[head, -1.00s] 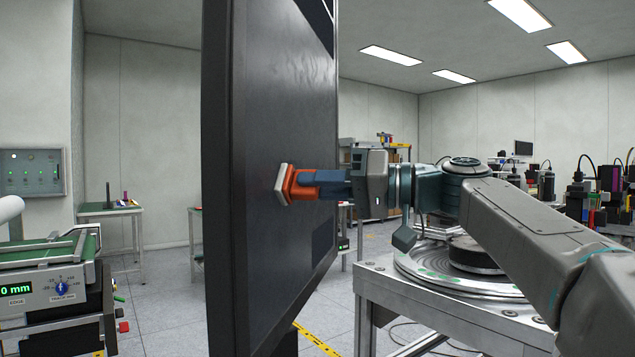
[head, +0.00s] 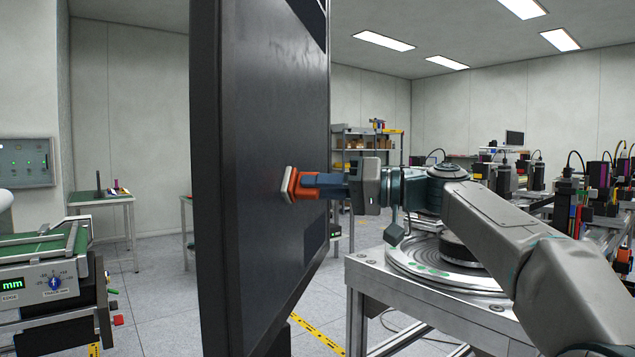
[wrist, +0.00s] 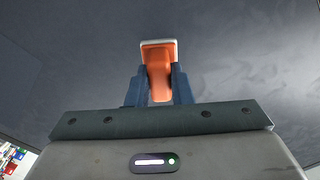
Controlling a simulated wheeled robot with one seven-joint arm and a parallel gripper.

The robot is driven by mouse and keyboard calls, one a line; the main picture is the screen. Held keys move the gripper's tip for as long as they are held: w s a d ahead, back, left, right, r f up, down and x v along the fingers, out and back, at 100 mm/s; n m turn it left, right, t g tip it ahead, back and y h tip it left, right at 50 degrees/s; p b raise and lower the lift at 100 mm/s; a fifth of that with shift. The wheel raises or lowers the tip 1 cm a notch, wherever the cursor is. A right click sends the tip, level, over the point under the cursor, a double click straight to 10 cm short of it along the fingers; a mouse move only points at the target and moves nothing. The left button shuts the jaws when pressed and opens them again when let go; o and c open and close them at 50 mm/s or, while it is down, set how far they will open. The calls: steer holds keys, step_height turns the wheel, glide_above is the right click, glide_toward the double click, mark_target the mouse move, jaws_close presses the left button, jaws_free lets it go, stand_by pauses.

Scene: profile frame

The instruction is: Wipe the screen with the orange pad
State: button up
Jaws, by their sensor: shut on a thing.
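The screen (head: 262,130) is a large dark upright panel, seen at a steep angle in the head view. It also fills the background of the wrist view (wrist: 80,60). Streaky, smudged marks show on its face in the head view. My gripper (head: 308,184) is shut on the orange pad (head: 296,186), which has a pale front layer facing the screen. In the wrist view the orange pad (wrist: 158,72) sits between the two blue fingers (wrist: 159,85). The pad's pale face is at the screen's surface; I cannot tell for sure whether it touches.
A metal table with a round turntable (head: 440,268) stands under my arm at the right. A green-topped machine (head: 45,245) is at the left. Shelves (head: 365,150) stand behind. Yellow tape (head: 318,335) marks the open floor below.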

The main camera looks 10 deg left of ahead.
steer(key=w+p, duration=0.5)
steer(key=w, duration=0.1)
steer(key=shift+w, duration=0.4)
stand_by(0.3)
steer(key=d, duration=0.6)
steer(key=shift+b, duration=0.4)
steer(key=shift+d, duration=0.1)
steer(key=d, duration=0.3)
stand_by(0.3)
